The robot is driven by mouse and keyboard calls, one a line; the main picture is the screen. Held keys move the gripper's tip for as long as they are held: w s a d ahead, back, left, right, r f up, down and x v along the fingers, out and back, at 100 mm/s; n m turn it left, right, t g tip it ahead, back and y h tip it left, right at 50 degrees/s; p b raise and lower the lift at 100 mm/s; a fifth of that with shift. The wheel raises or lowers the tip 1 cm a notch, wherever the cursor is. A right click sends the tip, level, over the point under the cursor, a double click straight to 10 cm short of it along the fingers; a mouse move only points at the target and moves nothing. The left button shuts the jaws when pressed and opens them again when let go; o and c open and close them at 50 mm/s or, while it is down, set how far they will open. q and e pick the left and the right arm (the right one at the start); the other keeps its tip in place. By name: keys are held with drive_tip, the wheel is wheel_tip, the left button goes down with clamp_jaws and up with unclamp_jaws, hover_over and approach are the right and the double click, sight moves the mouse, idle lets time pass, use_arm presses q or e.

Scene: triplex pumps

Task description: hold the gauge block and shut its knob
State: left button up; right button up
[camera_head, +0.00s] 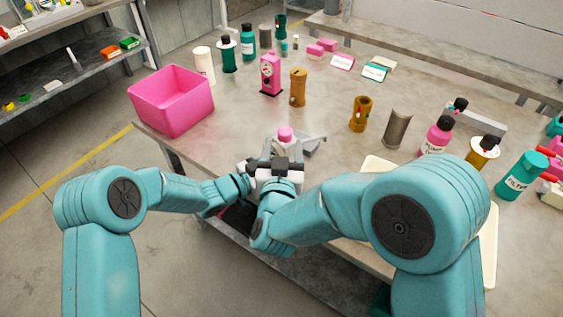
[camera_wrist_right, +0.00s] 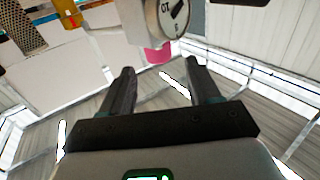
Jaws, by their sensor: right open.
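The gauge block (camera_wrist_right: 145,20) is pale, with a round white dial and a black pointer, at the top of the right wrist view. Its pink knob (camera_wrist_right: 157,54) lies just beyond and between the tips of my right gripper (camera_wrist_right: 160,77), which is open and empty. In the head view the pink knob (camera_head: 285,133) shows at the table's front edge, beyond the fingers of my right gripper (camera_head: 289,146). The block's body is mostly hidden there. My left gripper (camera_head: 248,168) is close by on the left; its fingers are largely hidden, so I cannot tell whether it holds the block.
A pink bin (camera_head: 172,100) stands at the table's left corner. A pink unit with a dial (camera_head: 270,74), brown cylinders and several bottles stand farther back. A cream tray (camera_head: 488,245) lies partly behind my right arm. The table's middle is fairly clear.

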sight(289, 137)
drive_tip(key=s, duration=0.6)
drive_tip(key=shift+a, duration=0.3)
drive_tip(key=shift+w, duration=0.15)
drive_tip(key=shift+w+d+f+n+g+y, duration=0.1)
drive_tip(key=shift+w+d+n+g+y, duration=0.3)
drive_tip(key=shift+w+d+n+y, duration=1.05)
drive_tip(key=shift+w+d+r+n+g+y, duration=0.15)
drive_tip(key=shift+w+n+g+y, duration=0.25)
drive_tip(key=shift+n+y, duration=1.15)
drive_tip(key=shift+w+d+f+n+g+y, duration=0.15)
drive_tip(key=shift+w+d+n+g+y, duration=0.55)
drive_tip(key=shift+y, duration=1.7)
drive_tip(key=shift+t, duration=0.3)
drive_tip(key=x, duration=0.7)
drive_tip(key=shift+w, duration=0.3)
drive_tip(key=shift+c, duration=0.2)
